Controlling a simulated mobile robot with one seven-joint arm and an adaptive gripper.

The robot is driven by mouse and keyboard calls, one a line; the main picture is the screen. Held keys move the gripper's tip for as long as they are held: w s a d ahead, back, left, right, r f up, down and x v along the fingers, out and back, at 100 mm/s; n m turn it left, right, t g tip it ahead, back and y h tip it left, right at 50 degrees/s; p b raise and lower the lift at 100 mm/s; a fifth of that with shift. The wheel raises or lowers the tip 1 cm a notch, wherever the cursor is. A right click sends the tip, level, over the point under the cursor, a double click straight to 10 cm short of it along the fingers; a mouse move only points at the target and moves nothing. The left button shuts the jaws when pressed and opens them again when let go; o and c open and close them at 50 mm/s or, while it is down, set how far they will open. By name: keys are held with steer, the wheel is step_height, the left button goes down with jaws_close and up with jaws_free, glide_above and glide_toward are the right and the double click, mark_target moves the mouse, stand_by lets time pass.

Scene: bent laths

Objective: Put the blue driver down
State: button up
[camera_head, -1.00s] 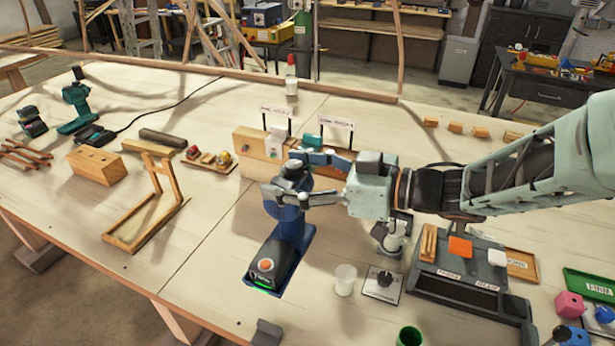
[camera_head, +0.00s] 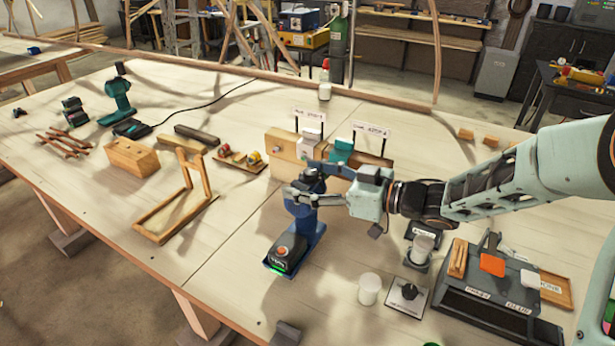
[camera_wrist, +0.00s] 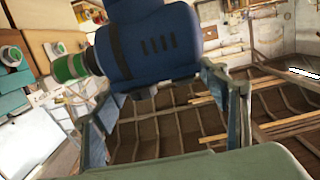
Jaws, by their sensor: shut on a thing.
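The blue driver (camera_head: 303,222) stands upright on the pale bench near its middle, its battery base with a red button and green light toward the front. A blue flat patch shows around its base; I cannot tell whether the base touches it. My gripper (camera_head: 302,194) is shut around the driver's upper part from the right. In the wrist view the driver's blue body (camera_wrist: 155,45) fills the top between my two fingers (camera_wrist: 165,110), with a green collar at its left end.
A wooden block fixture (camera_head: 283,150) with two signs stands just behind. A wooden frame (camera_head: 180,205) lies to the left. A white cup (camera_head: 369,289) and a black-knobbed plate (camera_head: 407,296) sit front right, beside a dark tray station (camera_head: 490,300). Bare bench lies left of the driver.

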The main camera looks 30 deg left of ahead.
mark_target(318, 193)
steer(key=shift+w+a+f, duration=0.15)
steer(key=shift+a, duration=0.05)
steer(key=shift+f, duration=1.55)
steer(key=o, duration=2.1)
steer(key=shift+d+f, duration=0.1)
steer(key=shift+f, duration=0.05)
steer(key=shift+c, duration=0.2)
steer(key=shift+d, duration=0.2)
steer(key=d+r, duration=0.2)
steer(key=d, duration=0.9)
steer(key=shift+w+d+b, duration=0.2)
steer(key=shift+d+b, duration=0.05)
steer(key=shift+b, duration=0.1)
